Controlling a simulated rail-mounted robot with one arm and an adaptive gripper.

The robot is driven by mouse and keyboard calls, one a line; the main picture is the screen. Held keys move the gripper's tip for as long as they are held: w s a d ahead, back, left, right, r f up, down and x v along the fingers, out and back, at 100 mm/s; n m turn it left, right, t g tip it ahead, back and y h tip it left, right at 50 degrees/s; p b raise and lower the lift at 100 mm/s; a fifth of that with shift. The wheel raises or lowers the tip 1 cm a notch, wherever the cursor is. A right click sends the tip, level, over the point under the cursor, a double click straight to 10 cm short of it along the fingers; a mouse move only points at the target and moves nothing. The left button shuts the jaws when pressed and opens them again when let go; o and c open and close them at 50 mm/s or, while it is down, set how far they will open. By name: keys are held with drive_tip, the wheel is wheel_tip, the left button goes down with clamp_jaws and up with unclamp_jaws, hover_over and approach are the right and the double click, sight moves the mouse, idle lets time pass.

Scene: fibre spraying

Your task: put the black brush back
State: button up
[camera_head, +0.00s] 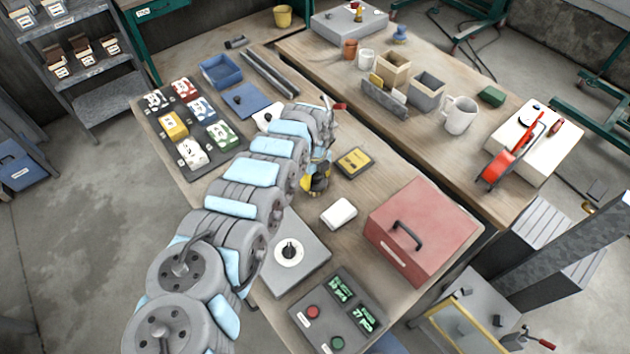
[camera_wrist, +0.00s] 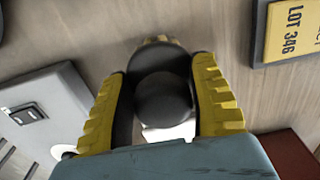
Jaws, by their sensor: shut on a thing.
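My gripper (camera_head: 314,184) is over the middle of the near table in the head view, pointing down. In the wrist view its two yellow ribbed fingers (camera_wrist: 160,75) are shut on a dark, rounded thing, which I take to be the black brush (camera_wrist: 163,98). I see it nearly end-on, so its length and lower end are hidden. A small yellowish part shows just beyond it. In the head view the arm and fingers mostly hide the brush, and I cannot tell whether it touches the table.
A yellow-and-black lot card (camera_head: 354,162) lies right of my gripper. A white block (camera_head: 338,213), a grey box with a knob (camera_head: 305,262) and a red toolbox (camera_head: 424,228) stand nearer. A blue tray (camera_head: 221,68) and dark rails (camera_head: 270,74) lie behind.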

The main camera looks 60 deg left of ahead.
drive_tip(key=shift+s+f, duration=0.1)
drive_tip(key=shift+f, duration=0.55)
drive_tip(key=shift+f, duration=0.15)
drive_tip(key=o, duration=1.1)
drive_tip(key=shift+a+r, duration=0.1)
drive_tip(key=shift+r, duration=2.65)
drive_tip(key=shift+r+p, duration=0.3)
drive_tip(key=shift+r, duration=3.1)
